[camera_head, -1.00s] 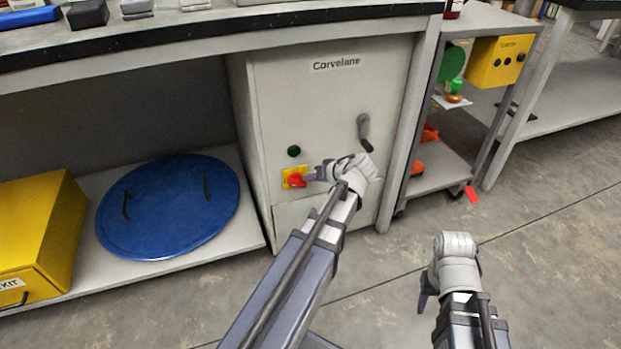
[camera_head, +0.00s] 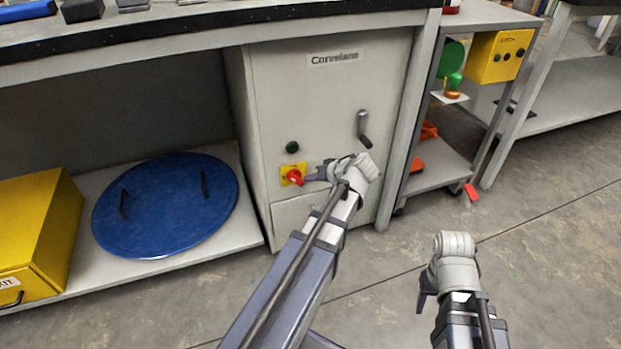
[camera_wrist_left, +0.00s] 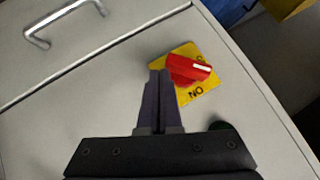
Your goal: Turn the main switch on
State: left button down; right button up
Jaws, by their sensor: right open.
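The main switch is a red rotary knob (camera_head: 293,177) on a yellow plate, low on the front of the grey Corvelane cabinet (camera_head: 330,95). The left wrist view shows the knob (camera_wrist_left: 187,70) with a white mark on its end, and the word ON on the plate (camera_wrist_left: 196,93). My left gripper (camera_head: 309,178) is just right of the knob in the head view. In the wrist view its fingers (camera_wrist_left: 158,78) are together, tips beside the knob; contact is unclear. My right gripper (camera_head: 424,293) is open, low over the floor, away from the cabinet.
A dark green button (camera_head: 292,148) is above the switch, and a grey crank handle (camera_head: 363,130) is to its upper right. A blue round lid (camera_head: 165,210) and a yellow box (camera_head: 35,235) are on the shelf left. A wheeled cart (camera_head: 440,165) stands right.

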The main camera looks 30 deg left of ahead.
jog(key=shift+f+b, duration=0.8)
jog(key=shift+f, duration=0.15)
jog(key=shift+r, duration=0.1)
dwell(0.9)
